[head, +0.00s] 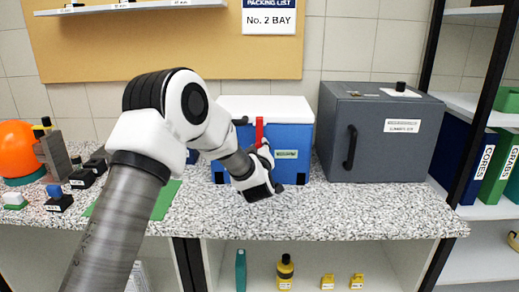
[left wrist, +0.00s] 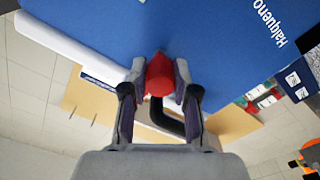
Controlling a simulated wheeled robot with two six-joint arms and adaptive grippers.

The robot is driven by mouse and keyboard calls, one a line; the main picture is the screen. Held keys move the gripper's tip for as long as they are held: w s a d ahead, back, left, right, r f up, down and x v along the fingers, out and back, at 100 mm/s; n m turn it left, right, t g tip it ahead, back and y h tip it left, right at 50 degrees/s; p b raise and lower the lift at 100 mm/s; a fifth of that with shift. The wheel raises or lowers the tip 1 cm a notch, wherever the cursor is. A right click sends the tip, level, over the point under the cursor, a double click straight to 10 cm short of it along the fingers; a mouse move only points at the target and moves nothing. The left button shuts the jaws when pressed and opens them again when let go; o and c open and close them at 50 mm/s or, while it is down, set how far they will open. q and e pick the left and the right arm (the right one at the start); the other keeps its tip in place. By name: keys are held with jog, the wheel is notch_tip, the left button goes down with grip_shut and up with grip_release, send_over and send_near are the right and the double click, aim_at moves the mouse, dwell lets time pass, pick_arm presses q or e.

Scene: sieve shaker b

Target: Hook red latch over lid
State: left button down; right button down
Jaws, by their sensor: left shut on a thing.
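A blue box (head: 294,145) with a white lid (head: 270,106) stands on the speckled counter. The lid lies on top of it. The red latch (head: 259,130) stands upright at the box's front, its top near the lid's front edge; I cannot tell whether it catches the lid. My left gripper (head: 263,150) is in front of the box, shut on the latch. In the left wrist view, the fingers (left wrist: 160,78) hold the red latch (left wrist: 159,73) from both sides, against the blue box wall (left wrist: 215,35). The right gripper is out of view.
A grey cabinet (head: 380,135) with a black handle stands close to the right of the box. A black curved handle (left wrist: 166,116) shows near my fingers. An orange round object (head: 17,150) and small blocks are at the left. The front counter at right is clear.

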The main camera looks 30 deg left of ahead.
pick_arm(q)
jog(key=shift+w+a+r, duration=0.1)
jog(key=shift+r, duration=0.45)
jog(key=c, duration=0.9)
grip_release()
jog(key=shift+w+a+f, duration=0.1)
jog(key=shift+w+f, duration=0.05)
jog(key=shift+f, duration=0.3)
jog(key=v, duration=1.2)
jog(key=shift+w+f, duration=0.1)
